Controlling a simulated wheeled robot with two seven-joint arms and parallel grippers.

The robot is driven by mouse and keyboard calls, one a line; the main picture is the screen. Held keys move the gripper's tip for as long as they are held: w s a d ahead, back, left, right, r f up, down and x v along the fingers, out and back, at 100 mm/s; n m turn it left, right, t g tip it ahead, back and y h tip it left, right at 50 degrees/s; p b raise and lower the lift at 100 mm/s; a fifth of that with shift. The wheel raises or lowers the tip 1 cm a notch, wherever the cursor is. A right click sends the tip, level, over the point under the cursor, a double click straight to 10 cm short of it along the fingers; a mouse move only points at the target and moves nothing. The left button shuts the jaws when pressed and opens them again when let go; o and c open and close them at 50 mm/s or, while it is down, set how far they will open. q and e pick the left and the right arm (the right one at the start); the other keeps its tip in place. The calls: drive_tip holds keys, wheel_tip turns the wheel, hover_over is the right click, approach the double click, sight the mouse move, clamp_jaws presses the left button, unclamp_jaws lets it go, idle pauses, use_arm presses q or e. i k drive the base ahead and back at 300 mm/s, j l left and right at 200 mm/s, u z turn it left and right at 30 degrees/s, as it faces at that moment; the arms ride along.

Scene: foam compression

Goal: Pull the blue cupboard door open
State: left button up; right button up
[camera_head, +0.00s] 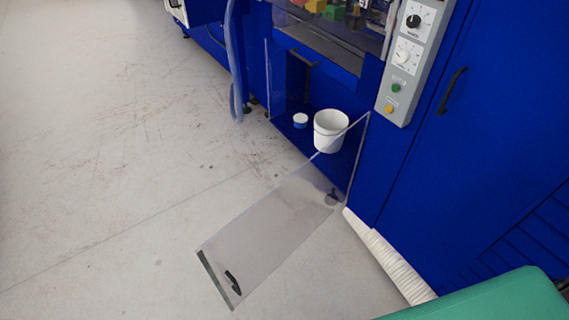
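The blue cupboard door (490,130) is a tall blue panel at the right of the head view. A black bar handle (452,90) is fixed near its left edge, beside the grey control panel. The door appears closed, lying flush with the blue front around it. Its lower part has slanted louvre lines, and its right side runs out of the picture. Neither of my grippers is in view, and nothing touches the handle.
A clear panel (265,230) with a black handle extends from the machine over the floor. A white bucket (330,131) stands in the opening behind it. A white ribbed length (388,258) and a green surface (490,303) lie below the door. The left floor is clear.

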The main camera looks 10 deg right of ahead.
sight(491, 145)
drive_tip(key=z, duration=0.45)
drive_tip(key=l+z, duration=0.1)
drive_tip(key=z, duration=0.35)
drive_tip(key=i+z, duration=0.1)
drive_tip(key=z, duration=0.8)
